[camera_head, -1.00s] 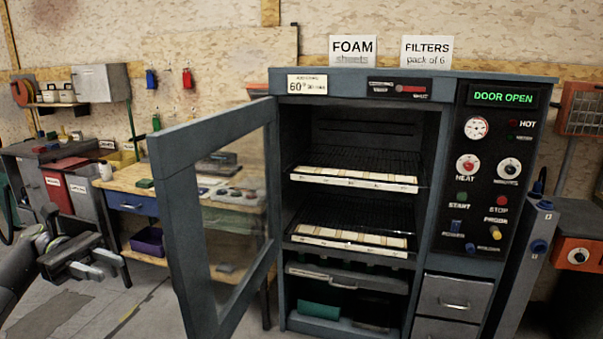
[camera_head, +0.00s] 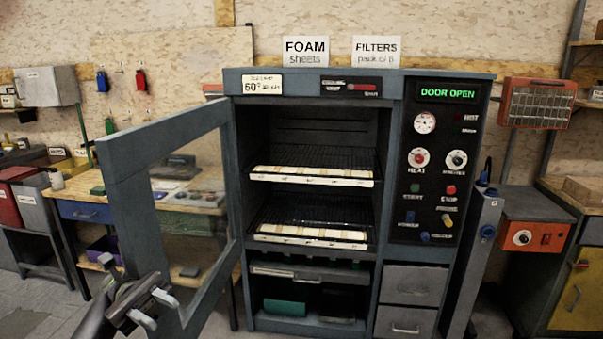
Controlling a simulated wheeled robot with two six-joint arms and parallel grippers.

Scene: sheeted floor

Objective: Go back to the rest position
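My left gripper (camera_head: 142,297) is at the lower left of the head view, in front of the lower part of the open oven door (camera_head: 120,185). Its fingers look apart with nothing between them. I cannot tell whether it touches the door. My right gripper is not in view. The grey-blue oven (camera_head: 232,185) stands in the middle with its glass door swung out to the left. Its display (camera_head: 447,92) reads DOOR OPEN. An upper rack (camera_head: 335,160) and a lower rack (camera_head: 335,215) each hold a pale flat strip.
A wooden workbench (camera_head: 75,190) stands behind the door at the left. A blue-grey post (camera_head: 482,245) stands right of the oven, beside an orange-fronted unit (camera_head: 530,237) and a yellow cabinet (camera_head: 578,300). Grey floor shows at the lower left.

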